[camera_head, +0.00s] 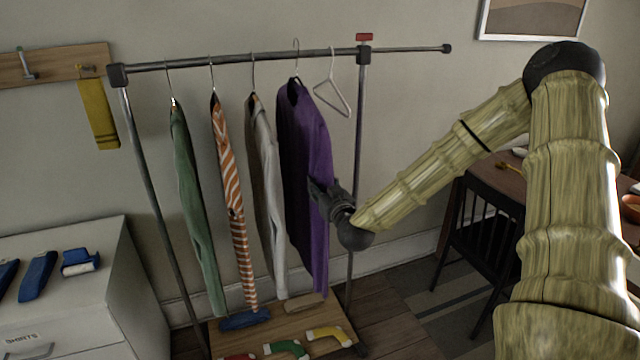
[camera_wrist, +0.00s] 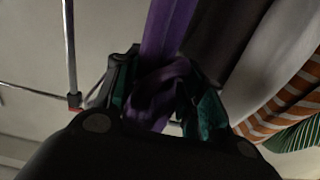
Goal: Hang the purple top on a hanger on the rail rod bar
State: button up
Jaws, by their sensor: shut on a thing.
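The purple top (camera_head: 301,150) is on a hanger whose hook (camera_head: 296,50) is at the rail rod bar (camera_head: 232,57), right of the other clothes. Whether the hook bears on the bar cannot be told for sure. My gripper (camera_head: 322,196) is at the right side of the purple top, about halfway down. In the wrist view my gripper (camera_wrist: 160,95) is shut on a bunched fold of the purple top (camera_wrist: 168,35), with cloth between the fingers. The ends of the fingers are partly hidden by cloth.
A green garment (camera_head: 192,190), an orange-striped one (camera_head: 228,170) and a grey one (camera_head: 265,170) hang to the left. An empty hanger (camera_head: 333,96) hangs right of the purple top, near the rack's post (camera_head: 361,130). A white dresser (camera_head: 60,300) stands left; a dark chair (camera_head: 480,225) stands right.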

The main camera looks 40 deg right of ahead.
jog(key=p+v, duration=0.1)
jog(key=v, duration=0.4)
dwell(0.8)
